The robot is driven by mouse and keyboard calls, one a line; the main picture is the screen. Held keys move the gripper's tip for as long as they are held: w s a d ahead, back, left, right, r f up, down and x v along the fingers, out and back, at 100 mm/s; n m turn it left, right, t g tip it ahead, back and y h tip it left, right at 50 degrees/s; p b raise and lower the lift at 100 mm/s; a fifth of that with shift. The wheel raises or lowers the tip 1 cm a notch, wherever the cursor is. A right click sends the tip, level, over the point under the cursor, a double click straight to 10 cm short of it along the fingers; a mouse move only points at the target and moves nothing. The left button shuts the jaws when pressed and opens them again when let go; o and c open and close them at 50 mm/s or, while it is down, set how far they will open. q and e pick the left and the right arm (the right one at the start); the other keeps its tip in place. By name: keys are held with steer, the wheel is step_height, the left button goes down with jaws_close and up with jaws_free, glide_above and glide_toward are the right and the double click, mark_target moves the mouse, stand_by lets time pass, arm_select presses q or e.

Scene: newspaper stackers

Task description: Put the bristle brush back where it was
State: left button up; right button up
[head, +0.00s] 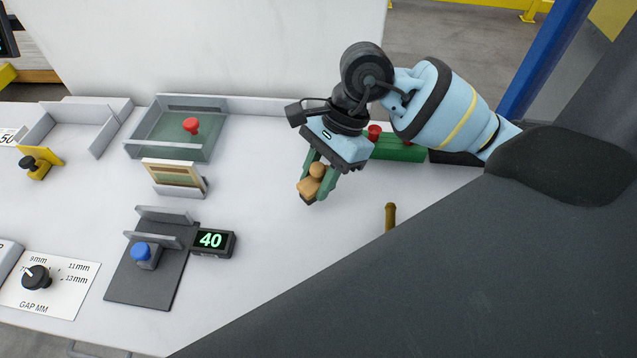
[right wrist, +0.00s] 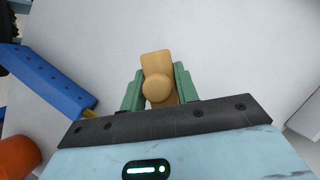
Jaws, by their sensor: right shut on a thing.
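The bristle brush, a tan wooden block with a round knob (head: 309,188), is between the green fingers of my right gripper (head: 318,182), which is shut on it. They are over the white table, right of the middle. In the right wrist view the brush (right wrist: 156,66) sits between both fingers, knob toward the camera. Its bristles are hidden, and I cannot tell whether it touches the table. My left gripper is not in view.
Behind my gripper is a green block (head: 400,151) with a red knob (head: 375,132). A short brown peg (head: 390,215) stands to the right. Table between is clear.

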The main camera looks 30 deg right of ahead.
mark_target(318, 187)
steer(key=shift+w+d, duration=0.15)
steer(key=shift+w, duration=0.05)
steer(key=shift+w+d+f, duration=0.1)
steer(key=shift+f, duration=1.7)
steer(key=shift+f, duration=0.2)
steer(key=o, duration=1.1)
steer(key=shift+r, duration=0.1)
